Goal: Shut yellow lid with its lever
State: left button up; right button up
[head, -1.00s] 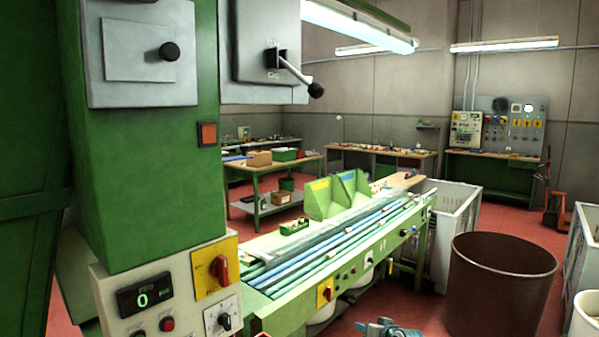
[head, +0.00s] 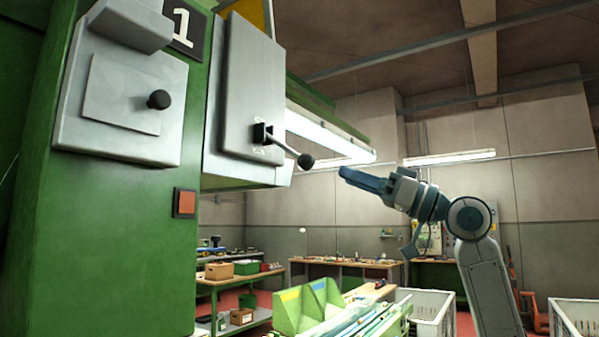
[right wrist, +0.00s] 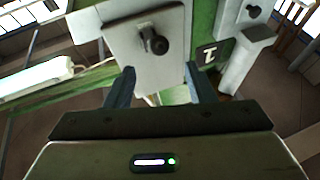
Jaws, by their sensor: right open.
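A grey lever with a black knob (head: 305,161) sticks out to the right from a grey panel (head: 245,95) on the green machine. A yellow part (head: 252,12) shows at the top edge behind the panel; most of it is cut off, and I cannot tell whether it is the lid or how it stands. My right gripper (head: 346,174) is to the right of the knob, apart from it in the picture. In the right wrist view its two fingers are spread and empty (right wrist: 160,86), with the lever knob (right wrist: 158,45) beyond them. My left gripper is out of view.
A second grey box with a black knob (head: 158,99) sits on the green machine's left part, above an orange button (head: 185,203). A long lamp (head: 330,140) hangs behind the lever. Below are green bins (head: 308,307) and a work table (head: 232,280).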

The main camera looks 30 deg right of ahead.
aim_at(312, 162)
jog(key=p+x, duration=0.5)
jog(key=x, duration=0.4)
jog(key=shift+w+a+r, duration=0.1)
jog(key=shift+w+r, duration=0.05)
jog(key=shift+r, duration=0.1)
jog(key=shift+w+a+r, duration=0.1)
jog(key=shift+w+a, duration=0.15)
jog(key=shift+w, duration=0.15)
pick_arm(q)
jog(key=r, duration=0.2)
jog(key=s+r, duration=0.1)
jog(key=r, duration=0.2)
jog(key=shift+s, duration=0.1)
pick_arm(e)
grip_shut()
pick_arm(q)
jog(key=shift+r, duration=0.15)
